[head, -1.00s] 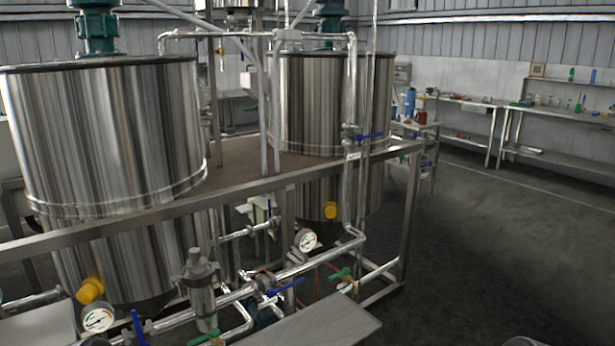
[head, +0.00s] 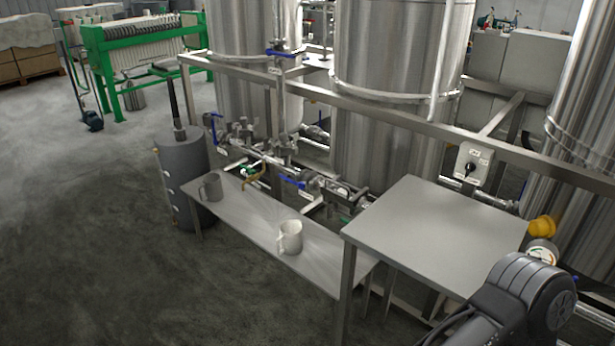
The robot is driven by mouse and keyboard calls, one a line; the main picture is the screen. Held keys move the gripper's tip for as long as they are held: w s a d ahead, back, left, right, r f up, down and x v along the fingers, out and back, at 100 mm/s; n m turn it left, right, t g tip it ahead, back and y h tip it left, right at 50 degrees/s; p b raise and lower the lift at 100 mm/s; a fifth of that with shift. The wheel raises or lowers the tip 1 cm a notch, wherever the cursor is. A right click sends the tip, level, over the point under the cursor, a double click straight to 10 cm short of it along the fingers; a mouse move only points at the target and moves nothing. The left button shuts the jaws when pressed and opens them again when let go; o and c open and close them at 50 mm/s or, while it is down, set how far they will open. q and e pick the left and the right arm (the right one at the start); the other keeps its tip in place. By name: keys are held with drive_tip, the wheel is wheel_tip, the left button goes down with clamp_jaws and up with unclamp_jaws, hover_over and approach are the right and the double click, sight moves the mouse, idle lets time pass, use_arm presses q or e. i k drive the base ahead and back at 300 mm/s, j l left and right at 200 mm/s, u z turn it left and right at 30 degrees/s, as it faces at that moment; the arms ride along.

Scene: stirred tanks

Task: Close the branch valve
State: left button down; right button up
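Several valves with lever handles sit on the steel pipework of the tanks. I cannot tell which is the branch valve. One blue handle (head: 286,53) is high on a vertical pipe by the frame's top rail. Another blue handle (head: 215,127) stands upright at the left end of the pipes. A third blue handle (head: 292,182) lies on the low pipe run behind the bench. A green handle (head: 251,170) is beside it, and another green handle (head: 345,219) is partly hidden. Neither gripper shows; only a dark arm link of mine is at the lower right.
A low steel bench (head: 240,222) with a grey mug (head: 210,187) and a pale mug (head: 290,237) stands before the pipes. A higher steel table (head: 435,235) is to its right. A grey cylinder (head: 185,175) stands left.

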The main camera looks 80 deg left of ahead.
sight(289, 180)
drive_tip(key=k+j, duration=0.1)
drive_tip(key=j, duration=0.6)
drive_tip(key=k+j, duration=0.1)
drive_tip(key=j, duration=0.6)
drive_tip(key=k+j, duration=0.1)
drive_tip(key=j, duration=0.6)
drive_tip(key=k+j, duration=0.1)
drive_tip(key=j, duration=1.3)
drive_tip(key=k+j, duration=0.15)
drive_tip(key=j, duration=0.6)
drive_tip(key=u, duration=1.75)
